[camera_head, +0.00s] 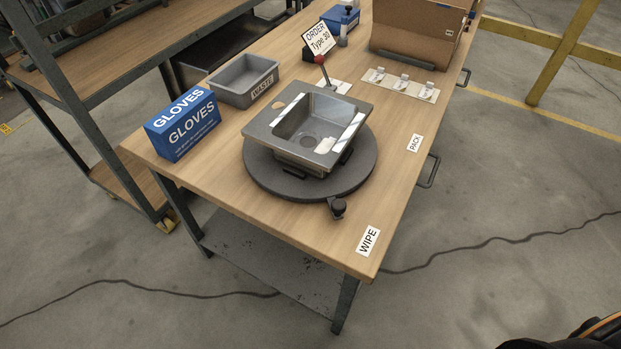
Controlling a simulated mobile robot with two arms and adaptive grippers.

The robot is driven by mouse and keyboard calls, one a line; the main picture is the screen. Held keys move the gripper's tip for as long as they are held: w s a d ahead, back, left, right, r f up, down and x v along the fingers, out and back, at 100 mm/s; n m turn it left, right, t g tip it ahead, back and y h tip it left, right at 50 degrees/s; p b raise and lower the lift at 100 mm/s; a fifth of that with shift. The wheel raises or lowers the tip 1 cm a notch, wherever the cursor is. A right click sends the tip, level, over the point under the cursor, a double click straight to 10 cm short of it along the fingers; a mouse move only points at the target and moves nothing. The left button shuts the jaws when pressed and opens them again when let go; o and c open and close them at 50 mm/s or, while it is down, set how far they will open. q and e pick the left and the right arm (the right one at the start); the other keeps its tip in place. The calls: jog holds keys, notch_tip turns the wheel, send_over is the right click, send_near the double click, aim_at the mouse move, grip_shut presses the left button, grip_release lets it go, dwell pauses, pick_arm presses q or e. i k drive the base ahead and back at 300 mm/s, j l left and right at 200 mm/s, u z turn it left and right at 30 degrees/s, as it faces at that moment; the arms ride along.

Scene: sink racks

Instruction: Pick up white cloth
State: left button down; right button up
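A steel sink (285,128) sits on a round dark turntable (265,180) on the wooden bench. A small white patch (325,146) lies at the sink's front right rim; it may be the white cloth, but it is too small to tell. White strips (289,110) also lie along the sink's rim. The white label reading WIPE (368,241) is at the bench's near right corner, with no cloth on it. Neither gripper shows in the head view.
A blue GLOVES box (183,126) and a grey WASTE bin (243,80) stand left of the sink. A PACK label (414,142), a strip with small white items (401,84) and a cardboard box (415,30) are to the right and behind. The bench front is mostly clear.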

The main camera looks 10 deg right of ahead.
aim_at(326, 145)
jog(key=i+j+z, duration=0.2)
jog(key=z, duration=0.2)
jog(key=i+j+z, duration=0.25)
jog(key=z, duration=0.15)
jog(key=i+j, duration=0.05)
jog(key=i, duration=0.05)
